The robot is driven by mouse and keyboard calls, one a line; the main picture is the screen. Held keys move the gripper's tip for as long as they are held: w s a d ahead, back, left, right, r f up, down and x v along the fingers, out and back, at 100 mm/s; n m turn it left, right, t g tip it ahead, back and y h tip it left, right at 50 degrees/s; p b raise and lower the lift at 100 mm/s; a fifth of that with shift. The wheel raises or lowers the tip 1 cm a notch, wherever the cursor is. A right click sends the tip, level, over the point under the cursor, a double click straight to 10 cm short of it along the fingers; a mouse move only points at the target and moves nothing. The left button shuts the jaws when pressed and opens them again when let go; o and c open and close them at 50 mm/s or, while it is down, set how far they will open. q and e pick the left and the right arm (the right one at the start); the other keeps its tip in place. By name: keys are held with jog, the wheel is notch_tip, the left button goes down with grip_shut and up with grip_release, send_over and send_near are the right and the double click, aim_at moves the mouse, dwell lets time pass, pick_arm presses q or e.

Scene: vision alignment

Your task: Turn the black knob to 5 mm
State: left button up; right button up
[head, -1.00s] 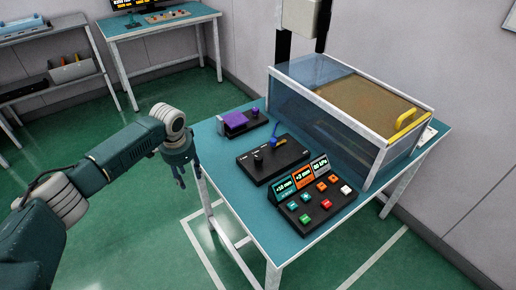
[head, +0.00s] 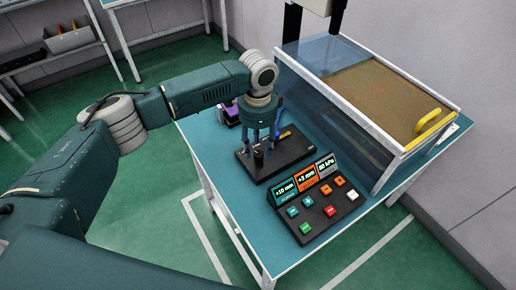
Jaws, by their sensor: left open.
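The black knob (head: 258,158) stands on a black box (head: 297,151) on the teal table. A lever with a yellow part (head: 284,135) is on the same box, partly hidden behind my gripper. My left gripper (head: 262,145) points down with its fingers open, just above or beside the knob in the picture; I cannot tell whether it touches. The knob's pointer is too small to read. My right gripper is not in view.
A clear-walled case (head: 335,115) with a yellow handle (head: 428,121) fills the table's right side. The console carries several coloured buttons. The table's front corner (head: 272,258) is bare.

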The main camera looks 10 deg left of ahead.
aim_at(258, 153)
pick_arm(q)
jog(key=f, duration=0.2)
jog(key=shift+w+f, duration=0.25)
jog(key=shift+f, duration=0.1)
jog(key=shift+s+f, duration=0.1)
jog(key=shift+f, duration=0.35)
grip_shut()
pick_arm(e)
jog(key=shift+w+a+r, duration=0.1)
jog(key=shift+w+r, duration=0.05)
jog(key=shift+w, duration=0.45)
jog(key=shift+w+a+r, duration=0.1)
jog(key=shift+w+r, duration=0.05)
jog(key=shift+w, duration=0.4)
